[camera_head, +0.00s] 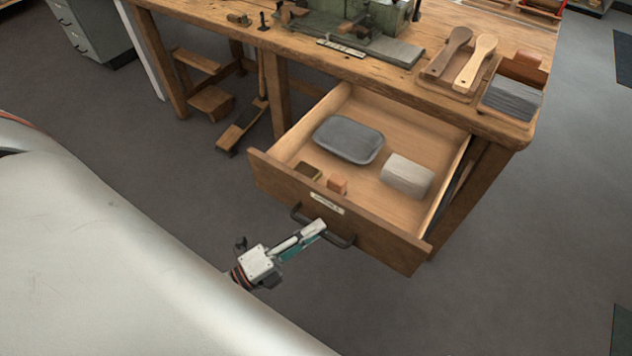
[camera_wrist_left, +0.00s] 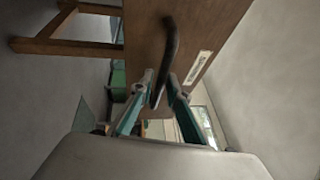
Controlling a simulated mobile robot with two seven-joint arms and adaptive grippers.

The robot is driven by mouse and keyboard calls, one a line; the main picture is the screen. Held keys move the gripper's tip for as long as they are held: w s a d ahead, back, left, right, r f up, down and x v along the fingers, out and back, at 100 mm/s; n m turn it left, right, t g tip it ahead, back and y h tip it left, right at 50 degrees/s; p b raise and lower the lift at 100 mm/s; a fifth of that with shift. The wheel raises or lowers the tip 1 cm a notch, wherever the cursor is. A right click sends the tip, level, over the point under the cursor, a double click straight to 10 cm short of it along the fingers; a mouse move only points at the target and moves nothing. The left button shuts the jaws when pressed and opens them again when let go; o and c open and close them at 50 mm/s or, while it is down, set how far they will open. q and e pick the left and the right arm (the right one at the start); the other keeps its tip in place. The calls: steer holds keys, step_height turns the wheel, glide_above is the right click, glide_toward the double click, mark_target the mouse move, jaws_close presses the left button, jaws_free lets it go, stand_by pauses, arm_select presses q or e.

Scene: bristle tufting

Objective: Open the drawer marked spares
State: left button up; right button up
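The wooden drawer (camera_head: 375,238) under the workbench is pulled well out, and its inside shows. A small pale label (camera_head: 327,203) sits on its front above a dark bar handle (camera_head: 341,241); its writing is too small to read. In the left wrist view, the handle (camera_wrist_left: 170,45) runs between the fingers of my left gripper (camera_wrist_left: 161,78), with the label (camera_wrist_left: 197,67) to its right. My left gripper (camera_head: 316,228) is at the handle in the head view, and its fingers look closed around the bar. My right gripper is not in view.
Inside the drawer lie a grey lidded tin (camera_head: 348,140), a pale block (camera_head: 407,176) and two small blocks near the front. The workbench (camera_head: 355,73) carries brushes, a tray and a green machine. Grey floor in front is clear.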

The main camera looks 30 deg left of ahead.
arm_select(q)
steer(key=v, duration=1.1)
steer(key=shift+s+a, duration=0.1)
